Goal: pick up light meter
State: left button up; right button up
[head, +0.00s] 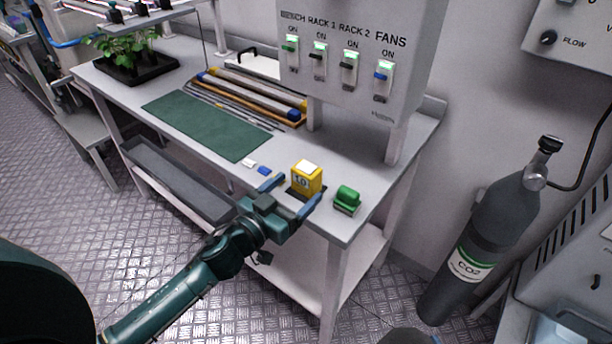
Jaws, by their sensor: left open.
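The light meter looks to be the small yellow box (306,180) with a white top and a dark-marked display on its front. It stands upright near the right end of the white bench (291,159). My left gripper (293,191) is open at the bench's front edge. Its blue-tipped fingers lie on either side of the yellow box, one to the left and one to the right. I cannot tell whether they touch it.
A green object (346,200) stands close to the right of the yellow box. Small white (248,163) and blue (264,170) pieces lie to the left. A green mat (205,126), a plant tray (135,70) and rods are further left. A switch panel (350,45) stands behind; a CO2 cylinder (487,235) is right.

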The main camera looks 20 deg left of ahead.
aim_at(312, 171)
pick_arm(q)
jog(key=x, duration=0.7)
jog(key=shift+w+a, duration=0.25)
jog(key=shift+w, duration=0.1)
jog(key=c, duration=1.1)
jog(key=shift+c, duration=0.2)
